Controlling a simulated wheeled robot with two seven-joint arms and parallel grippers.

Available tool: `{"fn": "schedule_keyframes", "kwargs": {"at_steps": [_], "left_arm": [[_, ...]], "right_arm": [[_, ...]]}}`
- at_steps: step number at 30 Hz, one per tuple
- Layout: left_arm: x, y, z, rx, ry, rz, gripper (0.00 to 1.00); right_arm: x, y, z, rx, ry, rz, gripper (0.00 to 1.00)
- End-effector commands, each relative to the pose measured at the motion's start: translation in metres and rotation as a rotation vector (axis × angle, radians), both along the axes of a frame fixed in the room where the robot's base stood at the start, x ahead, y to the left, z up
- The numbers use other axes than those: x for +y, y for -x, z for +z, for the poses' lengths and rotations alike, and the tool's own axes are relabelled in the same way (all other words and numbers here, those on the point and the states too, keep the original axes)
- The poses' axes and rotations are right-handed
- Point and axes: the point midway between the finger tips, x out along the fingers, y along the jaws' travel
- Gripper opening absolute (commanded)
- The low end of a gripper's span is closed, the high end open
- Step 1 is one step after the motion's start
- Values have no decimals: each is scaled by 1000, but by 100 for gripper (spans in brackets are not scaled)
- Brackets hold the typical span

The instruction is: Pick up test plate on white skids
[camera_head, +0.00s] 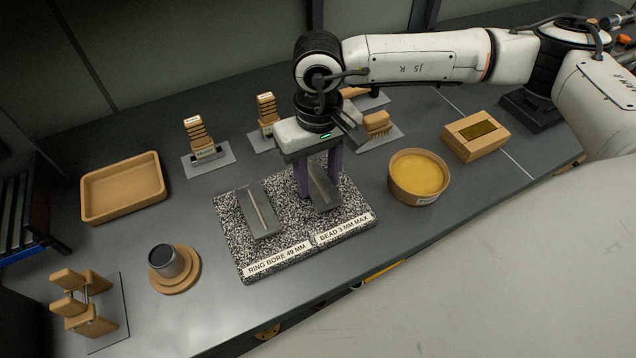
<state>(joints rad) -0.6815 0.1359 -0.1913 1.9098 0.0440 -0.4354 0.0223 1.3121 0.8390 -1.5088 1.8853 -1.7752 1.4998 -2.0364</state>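Two grey metal plates lie on a black-and-white speckled slab (228,228). The left plate (261,212) is fully in view, with a pale line along its length. The right plate (325,191) is partly hidden by my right gripper. I cannot make out white skids under either plate. My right gripper (319,186) points down over the right plate. Its two purple fingers stand apart, one toward each side of that plate. I cannot tell whether they touch it. My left gripper is not in view.
Labels on the slab's front edge read "RING BORE 49 MM" and "BEAD 3 MM MAX". A round tub (418,178) stands close to the right. An empty tray (123,188) and a dark-topped cup (166,262) are left. Brushes (377,124) and stacked blocks (200,138) stand behind.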

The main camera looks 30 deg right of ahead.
Motion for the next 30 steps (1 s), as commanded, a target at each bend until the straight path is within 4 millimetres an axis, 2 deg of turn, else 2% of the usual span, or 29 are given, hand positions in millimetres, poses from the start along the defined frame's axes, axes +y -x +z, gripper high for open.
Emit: {"fn": "schedule_keyframes", "kwargs": {"at_steps": [1,2,11,14,24,30], "left_arm": [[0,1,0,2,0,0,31],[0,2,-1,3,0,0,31],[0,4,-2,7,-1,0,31],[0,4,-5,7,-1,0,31],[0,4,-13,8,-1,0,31],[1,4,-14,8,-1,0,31]], "right_arm": [[0,0,0,-1,0,0,7],[0,0,0,-1,0,0,2],[0,-2,6,-5,-1,-1,2],[0,-2,19,-7,-2,-1,2],[0,-1,82,-6,-2,0,2],[0,-1,100,-2,0,0,2]]}}
